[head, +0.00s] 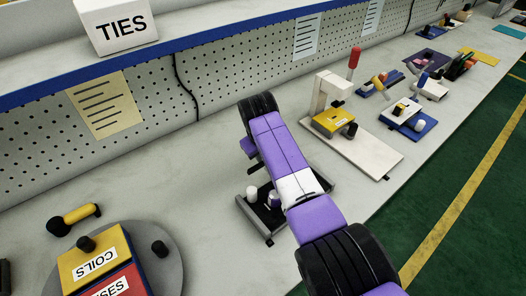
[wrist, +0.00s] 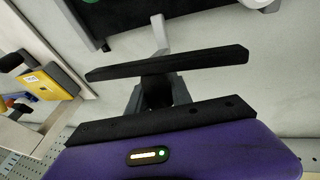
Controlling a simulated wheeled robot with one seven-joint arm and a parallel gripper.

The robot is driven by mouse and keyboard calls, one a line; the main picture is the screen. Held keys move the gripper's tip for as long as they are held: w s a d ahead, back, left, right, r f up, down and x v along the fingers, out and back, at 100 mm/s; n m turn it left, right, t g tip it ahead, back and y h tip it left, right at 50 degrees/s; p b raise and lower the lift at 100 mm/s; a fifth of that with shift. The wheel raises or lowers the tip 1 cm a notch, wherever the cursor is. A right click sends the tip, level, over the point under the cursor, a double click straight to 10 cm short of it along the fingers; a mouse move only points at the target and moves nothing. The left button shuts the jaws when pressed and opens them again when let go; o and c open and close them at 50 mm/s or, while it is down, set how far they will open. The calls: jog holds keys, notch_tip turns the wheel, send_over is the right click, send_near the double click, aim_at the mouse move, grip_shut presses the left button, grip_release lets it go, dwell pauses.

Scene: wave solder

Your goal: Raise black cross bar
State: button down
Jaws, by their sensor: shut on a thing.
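The black cross bar (wrist: 168,63) is a long, slim bar running nearly level across the wrist view. My gripper (wrist: 157,88) is shut on it near its middle, with the fingers close together. A light grey post (wrist: 160,32) shows just beyond the bar; I cannot tell whether they touch. In the head view my purple hand (head: 248,147) is over the far end of a dark fixture (head: 265,238).
White cylinders (head: 252,192) stand on the fixture. A white stand with a yellow block (head: 334,122) and a red-topped lever (head: 354,58) is to the right. A round grey plate (head: 168,262) with labelled boxes is at lower left. The bench between is clear.

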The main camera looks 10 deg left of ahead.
jog(key=shift+w+a+f, duration=0.1)
jog(key=shift+f, duration=0.05)
dwell(0.4)
jog(key=c, duration=1.1)
grip_release()
jog(key=shift+c, duration=0.2)
jog(key=shift+v, duration=3.9)
jog(key=shift+w+a, duration=0.1)
